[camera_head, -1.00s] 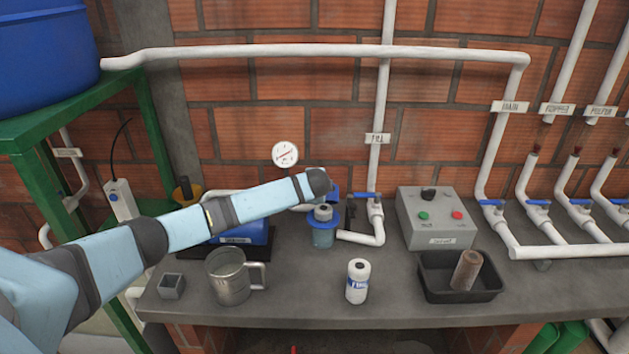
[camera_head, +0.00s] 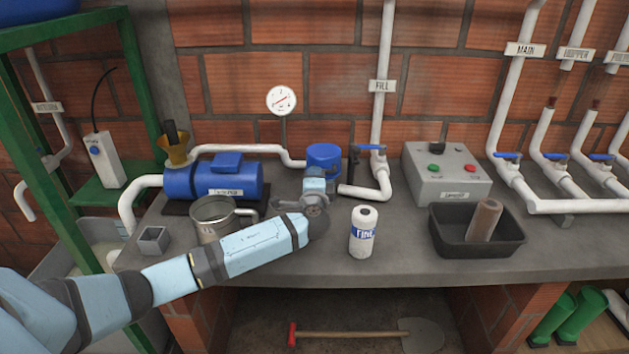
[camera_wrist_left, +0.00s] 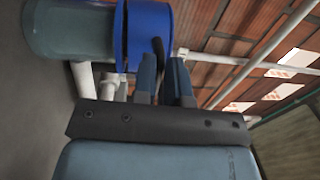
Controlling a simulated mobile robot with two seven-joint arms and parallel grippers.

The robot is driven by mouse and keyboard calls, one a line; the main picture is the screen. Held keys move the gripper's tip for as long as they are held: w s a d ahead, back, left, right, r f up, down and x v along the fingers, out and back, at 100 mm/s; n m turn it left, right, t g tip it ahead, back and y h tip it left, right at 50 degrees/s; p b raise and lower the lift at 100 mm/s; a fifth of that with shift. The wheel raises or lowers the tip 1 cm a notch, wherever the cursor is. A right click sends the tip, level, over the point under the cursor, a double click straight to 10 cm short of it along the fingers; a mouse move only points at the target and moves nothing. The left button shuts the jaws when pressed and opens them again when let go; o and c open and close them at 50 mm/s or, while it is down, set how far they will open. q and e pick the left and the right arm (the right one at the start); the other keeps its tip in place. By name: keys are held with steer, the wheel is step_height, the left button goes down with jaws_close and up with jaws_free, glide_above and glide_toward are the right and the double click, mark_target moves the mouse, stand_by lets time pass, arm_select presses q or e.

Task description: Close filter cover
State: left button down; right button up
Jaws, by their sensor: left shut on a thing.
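The blue filter cover (camera_head: 323,153) stands at the back middle of the bench. In the left wrist view the cover (camera_wrist_left: 150,22) appears sideways against the greenish filter bowl (camera_wrist_left: 70,30), with a thin line between the cover and the bowl's blue collar. I cannot tell if it is tight. My left gripper (camera_head: 320,172) is at the cover's near side and hides most of the bowl in the head view. Its fingers (camera_wrist_left: 164,68) are shut on a thin dark part beside the cover, which looks like its handle. My right gripper is not in view.
A blue pump (camera_head: 215,180), a metal mug (camera_head: 210,218) and a small grey cup (camera_head: 152,240) are on the left. A white bottle (camera_head: 363,232), a control box (camera_head: 447,175) and a black tray (camera_head: 477,245) are on the right. A FILL pipe (camera_head: 383,120) stands close to the filter.

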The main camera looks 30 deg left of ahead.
arm_select(q)
steer(key=shift+s+f+b, duration=0.1)
steer(key=shift+f+b, duration=0.3)
steer(key=shift+f, duration=0.25)
steer(key=c, duration=1.2)
jaws_free()
steer(key=shift+f, duration=0.1)
steer(key=shift+o, duration=0.2)
steer(key=v, duration=1.3)
steer(key=shift+s+d, duration=0.25)
steer(key=shift+s, duration=0.05)
